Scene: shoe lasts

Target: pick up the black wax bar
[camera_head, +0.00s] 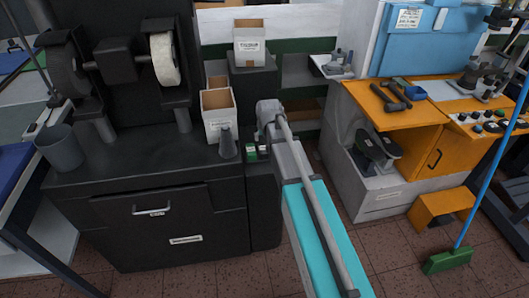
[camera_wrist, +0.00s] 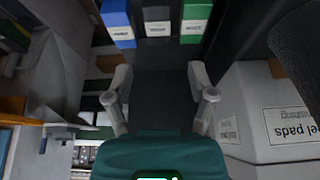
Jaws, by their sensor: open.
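The black wax bar (camera_wrist: 158,22) shows at the top middle of the wrist view, with a pale label, between a blue bar (camera_wrist: 117,22) and a green bar (camera_wrist: 194,22). My gripper (camera_wrist: 160,75) is open and empty, its two fingers spread apart with dark surface visible between them. The black bar lies beyond the fingertips, roughly in line with the gap, and is not touched. In the head view, my gripper (camera_head: 264,125) is over the right end of the black bench, near the green bar (camera_head: 251,153); the black bar is hard to make out there.
A white carton labelled "pads" (camera_wrist: 285,125) stands close to the right of my gripper in the wrist view. In the head view, a grey cone (camera_head: 227,143) and an open carton (camera_head: 219,122) stand left of my gripper. An orange-topped workbench (camera_head: 425,112) is at the right.

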